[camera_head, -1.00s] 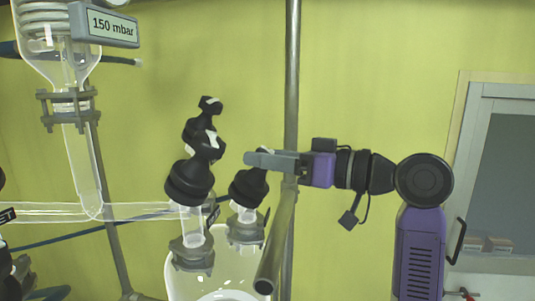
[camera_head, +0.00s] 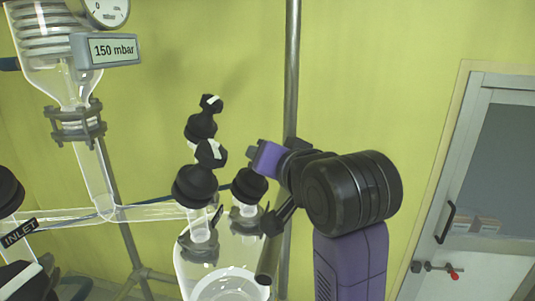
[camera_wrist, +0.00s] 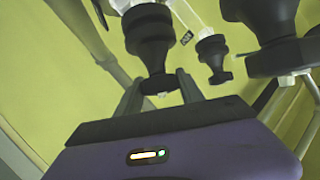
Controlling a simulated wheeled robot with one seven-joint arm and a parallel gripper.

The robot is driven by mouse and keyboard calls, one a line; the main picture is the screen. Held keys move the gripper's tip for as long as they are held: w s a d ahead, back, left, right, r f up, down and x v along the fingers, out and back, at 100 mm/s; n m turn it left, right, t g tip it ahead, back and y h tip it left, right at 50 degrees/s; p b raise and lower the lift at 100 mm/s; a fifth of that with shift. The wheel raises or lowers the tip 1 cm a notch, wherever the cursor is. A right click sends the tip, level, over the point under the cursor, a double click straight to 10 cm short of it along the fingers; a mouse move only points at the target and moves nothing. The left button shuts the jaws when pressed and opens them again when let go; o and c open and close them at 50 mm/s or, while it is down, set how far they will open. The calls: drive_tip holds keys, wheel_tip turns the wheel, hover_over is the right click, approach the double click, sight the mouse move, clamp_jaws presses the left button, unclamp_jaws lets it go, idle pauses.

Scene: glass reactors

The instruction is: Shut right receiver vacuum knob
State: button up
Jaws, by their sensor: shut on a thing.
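The black knob (camera_head: 248,187) sits on the right glass neck of the receiver flask (camera_head: 228,265). In the wrist view, a black knob (camera_wrist: 150,45) stands between the two grey fingers of my gripper (camera_wrist: 160,88), with its narrow end between the tips. My gripper is shut on it. Which way the knob is turned cannot be told.
A taller stack of black knobs (camera_head: 200,150) with white marks stands close on the left. A metal pole (camera_head: 291,70) rises behind my gripper. The pressure display (camera_head: 108,50) reads 150 mbar. An INLET label (camera_head: 20,230) is at left. The wall side at upper right is clear.

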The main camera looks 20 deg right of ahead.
drive_tip(key=m+g+h, duration=0.4)
drive_tip(key=m, duration=0.1)
drive_tip(key=shift+a+r, duration=0.1)
drive_tip(key=m+g+h, duration=0.2)
drive_tip(key=m+g, duration=0.7)
drive_tip(key=g, duration=0.1)
drive_tip(key=shift+m+g, duration=0.4)
drive_tip(key=shift+m+g+y, duration=0.9)
drive_tip(key=shift+m+g, duration=0.5)
drive_tip(key=shift+g, duration=0.1)
drive_tip(key=shift+f+g, duration=0.25)
drive_tip(key=shift+g, duration=0.05)
drive_tip(key=o, duration=1.4)
drive_tip(key=shift+s+d, duration=0.1)
drive_tip(key=shift+d, duration=0.1)
drive_tip(key=shift+r, duration=0.1)
drive_tip(key=shift+t, duration=0.4)
